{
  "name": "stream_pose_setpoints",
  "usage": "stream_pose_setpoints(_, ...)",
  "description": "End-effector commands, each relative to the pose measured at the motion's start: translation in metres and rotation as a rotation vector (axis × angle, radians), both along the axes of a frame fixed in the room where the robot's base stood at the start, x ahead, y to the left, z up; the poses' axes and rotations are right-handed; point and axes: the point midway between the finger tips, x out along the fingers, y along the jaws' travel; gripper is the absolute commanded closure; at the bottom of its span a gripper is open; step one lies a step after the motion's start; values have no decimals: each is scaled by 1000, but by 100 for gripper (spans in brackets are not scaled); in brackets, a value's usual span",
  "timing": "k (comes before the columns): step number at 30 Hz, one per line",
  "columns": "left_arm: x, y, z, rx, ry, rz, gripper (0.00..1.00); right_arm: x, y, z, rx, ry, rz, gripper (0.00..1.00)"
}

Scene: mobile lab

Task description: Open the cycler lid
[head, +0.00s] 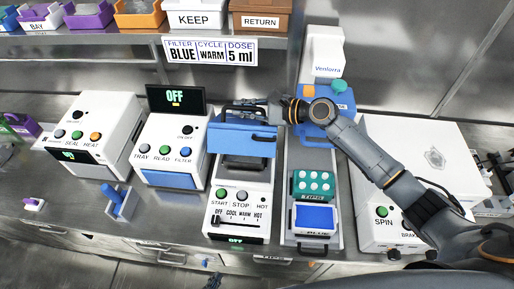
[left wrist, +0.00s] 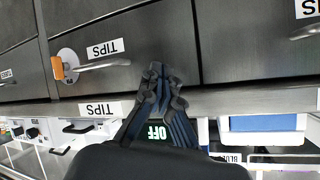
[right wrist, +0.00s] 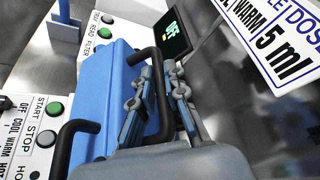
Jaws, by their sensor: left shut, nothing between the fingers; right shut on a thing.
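The cycler (head: 236,208) is the white unit with START and STOP buttons and a COOL, WARM, HOT slider. Its blue lid (head: 243,147) appears raised at the back, with a dark area below its front edge. My right gripper (head: 268,108) reaches in from the right and is shut on a black lid handle (right wrist: 166,110). A second black bar (right wrist: 72,145) curves over the lid's other side in the right wrist view. My left gripper (left wrist: 160,78) is shut and empty, low in front of the drawers; only a bit shows at the head view's bottom edge.
A reader (head: 170,145) with an OFF screen stands left of the cycler, and a sealer (head: 92,135) farther left. A teal rack (head: 313,184) and a blue-topped box (head: 314,217) stand to the right. A shelf with bins (head: 197,17) runs above.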

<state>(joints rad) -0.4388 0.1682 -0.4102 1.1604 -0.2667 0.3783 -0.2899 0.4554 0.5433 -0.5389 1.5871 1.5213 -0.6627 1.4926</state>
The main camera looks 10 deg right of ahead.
Motion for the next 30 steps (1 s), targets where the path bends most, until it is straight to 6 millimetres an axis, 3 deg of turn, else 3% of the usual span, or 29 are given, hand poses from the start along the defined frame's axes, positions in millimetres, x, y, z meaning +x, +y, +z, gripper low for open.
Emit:
stream_pose_setpoints(1, 12, -20, 38, -16, -139, -85, 100, 0, -1, -2, -2, 3, -1, 100)
stream_pose_setpoints(3, 30, -44, 92, -7, -349, -216, 100, 0, -1, -2, -2, 3, -1, 100)
stream_pose_setpoints(6, 51, -65, 162, 62, -641, -397, 100, 0, -1, -2, -2, 3, -1, 100)
stream_pose_setpoints(13, 59, -94, 275, 250, -1199, -699, 100, 0, -1, -2, -2, 3, -1, 100)
stream_pose_setpoints(15, 72, -97, 291, 318, -1327, -724, 100, 0, -1, -2, -3, 3, -2, 100)
stream_pose_setpoints(21, 122, -90, 300, 430, -1443, -656, 100, 0, -1, -2, -3, 2, -2, 100)
stream_pose_setpoints(26, 141, -90, 302, 461, -1464, -622, 100, 0, -1, -2, -3, 2, -2, 100)
stream_pose_setpoints(30, 150, -104, 307, 461, -1467, -617, 100, 0, -1, -2, -3, 2, -2, 100)
